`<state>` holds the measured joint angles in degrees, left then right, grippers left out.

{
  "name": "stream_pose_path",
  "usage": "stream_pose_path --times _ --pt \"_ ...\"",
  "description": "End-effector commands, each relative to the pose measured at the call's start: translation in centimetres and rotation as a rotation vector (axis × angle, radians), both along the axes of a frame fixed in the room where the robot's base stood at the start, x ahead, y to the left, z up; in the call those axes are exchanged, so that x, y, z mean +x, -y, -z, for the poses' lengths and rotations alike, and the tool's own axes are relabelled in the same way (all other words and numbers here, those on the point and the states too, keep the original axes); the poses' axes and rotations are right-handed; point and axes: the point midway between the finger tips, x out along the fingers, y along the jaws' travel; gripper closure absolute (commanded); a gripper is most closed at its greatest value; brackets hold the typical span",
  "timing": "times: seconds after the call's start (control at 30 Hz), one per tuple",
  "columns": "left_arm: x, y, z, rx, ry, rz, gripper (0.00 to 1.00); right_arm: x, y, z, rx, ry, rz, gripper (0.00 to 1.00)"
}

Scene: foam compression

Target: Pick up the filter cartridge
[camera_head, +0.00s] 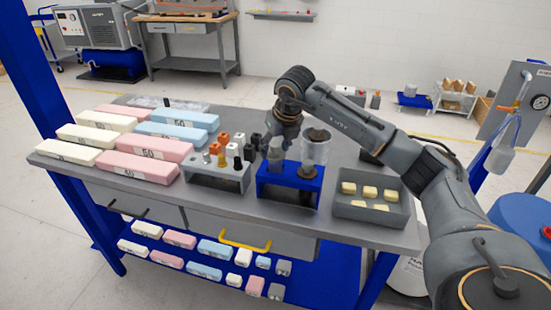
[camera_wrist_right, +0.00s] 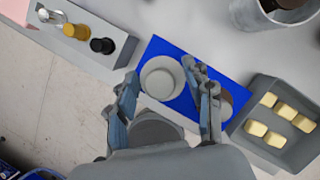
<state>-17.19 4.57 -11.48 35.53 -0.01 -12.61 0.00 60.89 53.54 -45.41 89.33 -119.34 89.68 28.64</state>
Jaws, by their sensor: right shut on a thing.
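The filter cartridge appears to be a light grey cylinder (camera_head: 276,155) standing upright at the left of the blue stand (camera_head: 289,191) on the bench. In the right wrist view its pale round top (camera_wrist_right: 162,78) is between the two fingers. My right gripper (camera_head: 283,138) reaches down from above and is shut on it; the fingers also show in the wrist view (camera_wrist_right: 163,84). The fingers hide part of the cartridge's upper side. I cannot tell whether its base rests in the stand. My left gripper is not in view.
A clear cylinder (camera_head: 316,150) stands close right of the cartridge. A grey rack (camera_head: 217,176) with small fittings is at the left. A grey tray (camera_head: 372,209) with yellow foam pieces is at the right. Pink, white and blue foam blocks (camera_head: 152,147) cover the bench's left side.

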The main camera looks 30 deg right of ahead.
Motion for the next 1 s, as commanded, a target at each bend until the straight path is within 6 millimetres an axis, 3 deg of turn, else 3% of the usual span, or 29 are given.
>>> stream_pose_path --times 0.4,0.6,0.8,1.0 --pt "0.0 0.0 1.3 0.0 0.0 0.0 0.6 0.1 -0.1 -9.0 0.003 0.006 0.0 1.0" --pt "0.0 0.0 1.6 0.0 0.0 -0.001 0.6 0.1 -0.1 -12.4 0.001 0.002 0.0 1.0" --pt "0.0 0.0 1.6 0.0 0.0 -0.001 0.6 0.0 0.0 -13.8 0.0 0.0 0.0 1.0" --pt "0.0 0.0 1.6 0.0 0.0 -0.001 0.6 0.0 0.0 -13.9 0.0 -0.001 0.0 1.0"
